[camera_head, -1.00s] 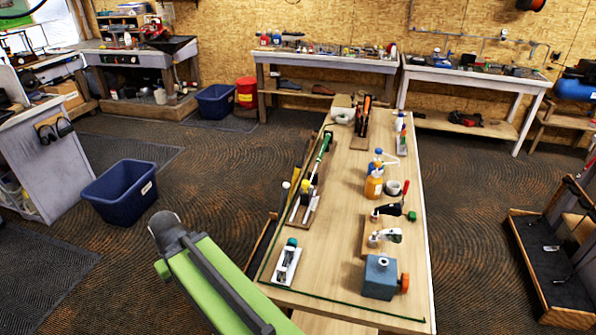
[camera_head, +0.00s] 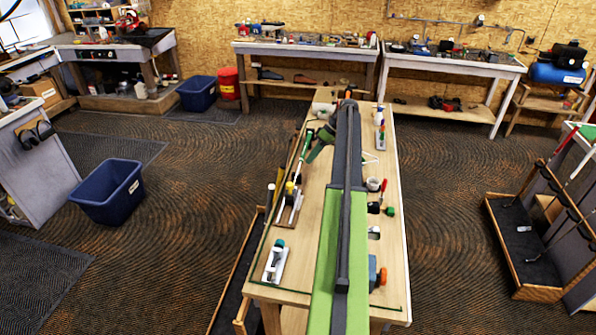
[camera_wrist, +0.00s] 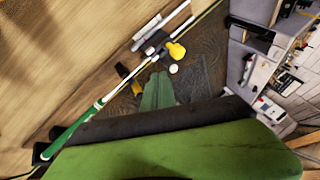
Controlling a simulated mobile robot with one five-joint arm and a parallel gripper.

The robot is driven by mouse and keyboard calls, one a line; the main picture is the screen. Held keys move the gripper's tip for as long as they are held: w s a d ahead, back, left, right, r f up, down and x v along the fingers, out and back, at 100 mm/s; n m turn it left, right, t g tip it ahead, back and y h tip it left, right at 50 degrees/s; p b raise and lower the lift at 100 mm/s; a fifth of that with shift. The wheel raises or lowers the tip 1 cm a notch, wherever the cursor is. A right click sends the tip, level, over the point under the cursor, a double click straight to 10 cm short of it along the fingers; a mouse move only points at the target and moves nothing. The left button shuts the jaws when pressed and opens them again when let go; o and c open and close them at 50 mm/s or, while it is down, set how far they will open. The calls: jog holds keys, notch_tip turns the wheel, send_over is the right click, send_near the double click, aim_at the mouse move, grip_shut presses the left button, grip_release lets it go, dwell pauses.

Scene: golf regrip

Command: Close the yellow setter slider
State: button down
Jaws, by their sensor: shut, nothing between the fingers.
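The yellow setter slider (camera_head: 289,188) shows as a small yellow part on a low wood-and-metal setter (camera_head: 286,208) on the bench's left side. In the wrist view a yellow knob (camera_wrist: 177,51), likely the slider, sits beside a dark clamp (camera_wrist: 155,43) on the club shaft. A club with a green and white grip (camera_head: 301,155) lies along the setter; its grip also shows in the wrist view (camera_wrist: 82,128). My gripper (camera_head: 312,157) is over the bench, beyond the yellow part. Its green fingers (camera_wrist: 159,80) are together and empty, apart from the knob. The slider's exact position is too small to tell.
A white device with a green knob (camera_head: 275,262) stands at the near left of the bench. My arm covers the bench's middle and hides several items. A blue vise (camera_head: 373,273) and small tools line the right edge. A blue bin (camera_head: 109,192) stands on the floor at left.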

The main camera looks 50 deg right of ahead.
jog(key=s+a+b+x, duration=0.1)
jog(key=b+x, duration=0.7)
jog(key=x, duration=0.1)
jog(key=shift+a, duration=0.45)
jog(key=shift+s+a+f, duration=0.1)
jog(key=shift+s+f, duration=0.05)
jog(key=s+a, duration=0.3)
jog(key=a, duration=0.2)
jog(key=shift+s, duration=0.2)
jog(key=shift+a, duration=0.1)
